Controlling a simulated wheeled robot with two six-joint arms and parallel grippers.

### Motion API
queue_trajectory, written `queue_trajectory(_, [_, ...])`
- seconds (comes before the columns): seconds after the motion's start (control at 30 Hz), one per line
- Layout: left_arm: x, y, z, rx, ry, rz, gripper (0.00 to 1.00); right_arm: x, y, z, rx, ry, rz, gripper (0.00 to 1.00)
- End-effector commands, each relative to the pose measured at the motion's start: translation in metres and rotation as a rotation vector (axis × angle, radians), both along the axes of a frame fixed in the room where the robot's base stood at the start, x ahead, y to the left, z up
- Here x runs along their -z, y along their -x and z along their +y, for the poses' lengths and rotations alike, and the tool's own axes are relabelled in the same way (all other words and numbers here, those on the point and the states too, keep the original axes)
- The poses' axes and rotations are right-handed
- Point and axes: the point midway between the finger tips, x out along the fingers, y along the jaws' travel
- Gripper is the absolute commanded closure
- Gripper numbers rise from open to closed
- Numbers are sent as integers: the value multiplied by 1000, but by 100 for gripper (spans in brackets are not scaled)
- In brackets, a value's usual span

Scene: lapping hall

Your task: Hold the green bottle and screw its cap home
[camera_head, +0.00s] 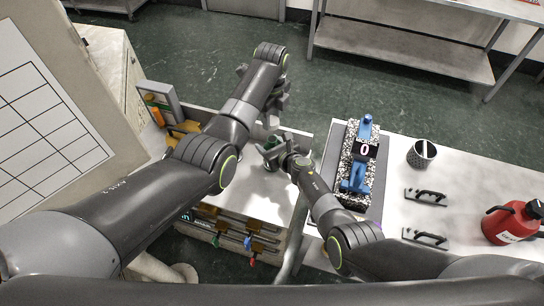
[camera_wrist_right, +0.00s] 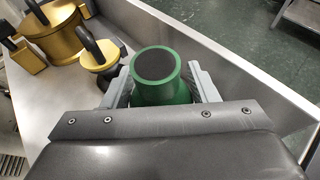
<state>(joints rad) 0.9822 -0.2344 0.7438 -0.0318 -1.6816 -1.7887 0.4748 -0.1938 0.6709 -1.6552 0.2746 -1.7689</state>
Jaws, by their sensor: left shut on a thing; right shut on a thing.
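The green bottle (camera_wrist_right: 160,78) shows in the right wrist view as a green ring around a dark round centre, with a green body below. My right gripper (camera_wrist_right: 162,88) is shut on it, one finger on each side. In the head view the bottle (camera_head: 272,141) is a small green patch at my right gripper (camera_head: 268,148), mostly covered. My left gripper (camera_head: 278,100) is higher in the head view, beyond the bottle and apart from it. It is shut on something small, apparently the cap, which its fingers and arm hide. No cap shows on the bottle.
Brass weights with dark handles (camera_wrist_right: 55,40) stand beside the bottle inside a pale-walled bench area.

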Motion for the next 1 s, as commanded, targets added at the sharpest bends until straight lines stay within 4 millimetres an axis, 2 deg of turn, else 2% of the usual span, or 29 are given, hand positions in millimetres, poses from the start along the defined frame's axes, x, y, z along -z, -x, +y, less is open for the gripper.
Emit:
queue_trajectory(0.17, [6, 0, 0, 0, -1, 4, 84, 0, 0, 0, 0, -1, 0, 88])
queue_trajectory(0.3, [27, 1, 0, 0, -3, 5, 84, 0, 0, 0, 0, 0, 1, 88])
queue_trajectory(0.5, [46, 0, 0, 0, -2, 3, 84, 0, 0, 0, 0, 0, 1, 88])
queue_trajectory(1.0, [50, 0, 0, 0, -2, 1, 84, 1, 0, 0, 0, 0, 1, 88])
